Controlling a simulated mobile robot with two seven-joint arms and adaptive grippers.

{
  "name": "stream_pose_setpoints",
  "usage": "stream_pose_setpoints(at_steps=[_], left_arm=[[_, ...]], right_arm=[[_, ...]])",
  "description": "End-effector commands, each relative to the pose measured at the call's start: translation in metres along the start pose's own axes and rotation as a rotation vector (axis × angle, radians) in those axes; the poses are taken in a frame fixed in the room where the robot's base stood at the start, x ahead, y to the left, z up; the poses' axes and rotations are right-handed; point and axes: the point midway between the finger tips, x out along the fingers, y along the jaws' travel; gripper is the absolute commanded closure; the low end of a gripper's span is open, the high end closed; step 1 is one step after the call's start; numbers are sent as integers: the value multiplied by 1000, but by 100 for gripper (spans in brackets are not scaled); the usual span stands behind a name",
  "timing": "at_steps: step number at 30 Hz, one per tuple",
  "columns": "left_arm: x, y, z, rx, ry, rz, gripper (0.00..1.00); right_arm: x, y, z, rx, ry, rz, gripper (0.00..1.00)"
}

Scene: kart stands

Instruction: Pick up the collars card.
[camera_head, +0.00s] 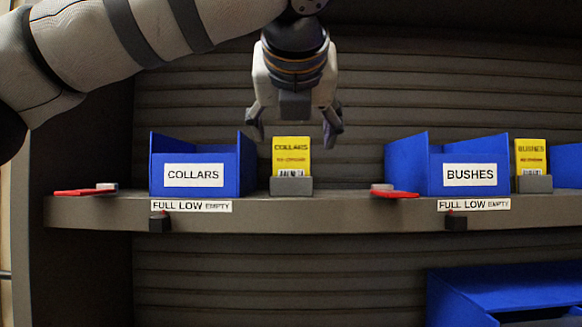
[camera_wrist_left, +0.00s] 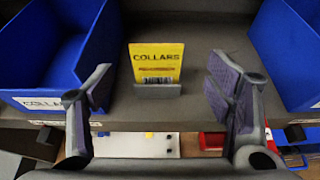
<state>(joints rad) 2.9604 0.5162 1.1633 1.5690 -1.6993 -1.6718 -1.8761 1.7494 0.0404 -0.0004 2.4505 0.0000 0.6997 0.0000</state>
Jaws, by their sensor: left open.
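The collars card (camera_head: 291,155) is yellow with dark print and a barcode. It stands upright in a small grey holder (camera_head: 292,186) on the shelf, just right of the blue COLLARS bin (camera_head: 196,176). My left gripper (camera_head: 294,133) is open and empty, pointing down above the card, with a finger on either side in the picture. In the left wrist view the card (camera_wrist_left: 156,62) shows between the open fingers and beyond them, apart from both. My right gripper is not in view.
A blue BUSHES bin (camera_head: 469,174) and a yellow bushes card (camera_head: 531,157) stand to the right. Red flags lie at the left (camera_head: 84,191) and middle (camera_head: 395,192) of the shelf (camera_head: 300,209). Another blue bin (camera_head: 480,290) is lower right.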

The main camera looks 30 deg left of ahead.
Motion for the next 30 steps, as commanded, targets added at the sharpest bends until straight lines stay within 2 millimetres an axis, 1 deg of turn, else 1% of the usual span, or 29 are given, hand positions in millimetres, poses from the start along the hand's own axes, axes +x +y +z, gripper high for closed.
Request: stream_pose_setpoints(at_steps=[2,6,8,11,17,18,20,21,22,30], left_arm=[[12,0,0,0,4,1,27],[45,2,0,3,15,0,27],[54,2,1,4,13,1,27],[59,3,3,3,7,1,27],[56,5,6,0,0,-1,27],[56,5,6,0,0,-1,36],[56,5,6,0,0,-1,49],[56,5,6,0,0,-1,58],[56,5,6,0,0,-1,65],[56,4,6,1,1,0,66]], right_arm=[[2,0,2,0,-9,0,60],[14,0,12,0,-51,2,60],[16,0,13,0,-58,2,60],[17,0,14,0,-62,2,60],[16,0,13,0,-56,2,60],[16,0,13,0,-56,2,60],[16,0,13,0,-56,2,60],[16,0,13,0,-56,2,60],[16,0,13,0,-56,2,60],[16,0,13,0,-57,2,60]])
